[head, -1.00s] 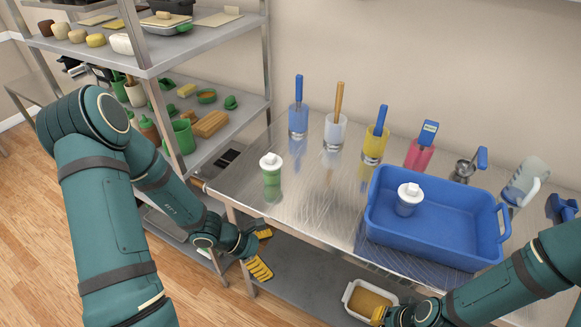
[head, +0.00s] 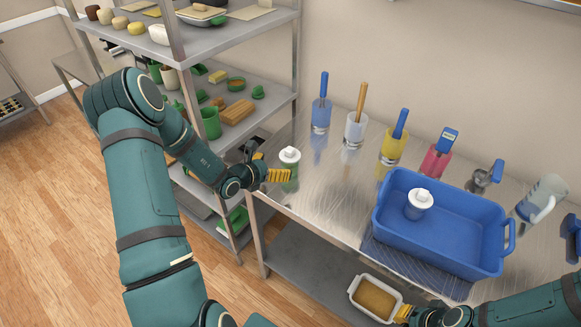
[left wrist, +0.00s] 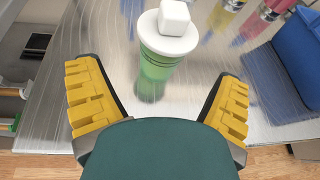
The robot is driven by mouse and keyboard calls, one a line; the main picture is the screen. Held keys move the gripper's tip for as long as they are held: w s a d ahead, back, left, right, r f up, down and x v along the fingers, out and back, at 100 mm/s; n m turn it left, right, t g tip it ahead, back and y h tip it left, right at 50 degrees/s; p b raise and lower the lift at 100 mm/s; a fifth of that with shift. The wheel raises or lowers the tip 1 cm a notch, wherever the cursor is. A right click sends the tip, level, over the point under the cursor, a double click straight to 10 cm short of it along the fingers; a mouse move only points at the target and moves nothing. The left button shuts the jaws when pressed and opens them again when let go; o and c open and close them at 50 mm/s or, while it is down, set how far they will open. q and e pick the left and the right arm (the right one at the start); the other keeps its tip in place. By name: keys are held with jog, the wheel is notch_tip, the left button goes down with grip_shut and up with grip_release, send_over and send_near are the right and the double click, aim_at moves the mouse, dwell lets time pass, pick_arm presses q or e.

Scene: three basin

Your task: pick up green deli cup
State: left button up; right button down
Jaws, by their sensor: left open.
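The green deli cup (head: 289,173) with a white lid stands upright on the steel table (head: 330,205), near its left end. In the left wrist view the green deli cup (left wrist: 158,70) stands just beyond my fingertips, roughly between the two yellow fingers. My left gripper (head: 270,166) is open, close to the cup at the table's left edge; in the head view its yellow finger partly covers the cup. It also shows in the left wrist view (left wrist: 160,95), empty. My right gripper (head: 404,313) is low at the bottom, near a white dish; its jaws are too small to read.
A blue basin (head: 440,235) holding a white-lidded cup (head: 418,204) is on the right. Several coloured containers with tools line the back, including a yellow one (head: 393,146). A loaded shelf rack (head: 240,113) stands left. The white dish (head: 375,298) is below the table.

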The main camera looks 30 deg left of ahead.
aim_at(283, 163)
pick_arm(q)
jog(key=shift+x, duration=3.35)
jog(key=shift+d, duration=0.15)
jog(key=c, duration=1.2)
